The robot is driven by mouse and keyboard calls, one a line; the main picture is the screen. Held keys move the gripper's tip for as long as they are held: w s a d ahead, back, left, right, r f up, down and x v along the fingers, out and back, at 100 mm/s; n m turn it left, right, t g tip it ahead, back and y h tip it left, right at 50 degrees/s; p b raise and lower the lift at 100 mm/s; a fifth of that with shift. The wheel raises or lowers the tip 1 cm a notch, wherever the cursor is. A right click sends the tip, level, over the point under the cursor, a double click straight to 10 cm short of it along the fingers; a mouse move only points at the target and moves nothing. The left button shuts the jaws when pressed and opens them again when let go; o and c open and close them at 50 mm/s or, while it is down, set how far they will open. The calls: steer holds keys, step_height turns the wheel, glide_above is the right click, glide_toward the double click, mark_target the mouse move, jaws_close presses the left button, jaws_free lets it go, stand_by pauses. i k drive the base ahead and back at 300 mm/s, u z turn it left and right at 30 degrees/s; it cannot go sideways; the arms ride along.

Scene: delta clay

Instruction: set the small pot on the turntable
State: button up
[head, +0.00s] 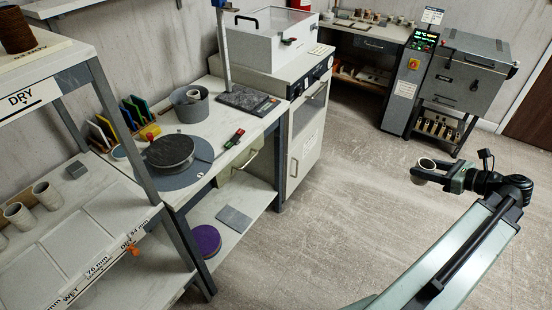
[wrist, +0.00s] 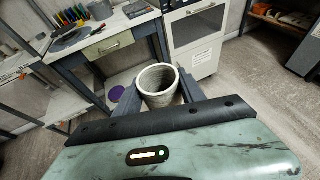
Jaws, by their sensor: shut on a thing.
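The small pot is a pale, round, open-topped clay pot (wrist: 159,88) held upright between the two fingers of my gripper (wrist: 158,97) in the wrist view. In the head view my gripper (head: 425,173) is at the right, out over the floor, with the pot's rim (head: 427,163) between its fingers. The turntable (head: 170,153) is a dark round disc on a wider grey base, on the white workbench at the left. Its top looks bare. My gripper is well apart from it, across open floor.
A grey bucket (head: 190,104), a flat dark scale (head: 248,99) and a red-and-green tool (head: 234,138) lie around the turntable. A white cabinet (head: 309,125) adjoins the bench. The floor (head: 345,200) between is clear.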

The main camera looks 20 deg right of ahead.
mark_target(170, 150)
steer(key=z, duration=0.05)
steer(key=k, duration=0.8)
steer(key=u, duration=1.25)
steer(key=i, duration=1.35)
steer(key=u, duration=0.2)
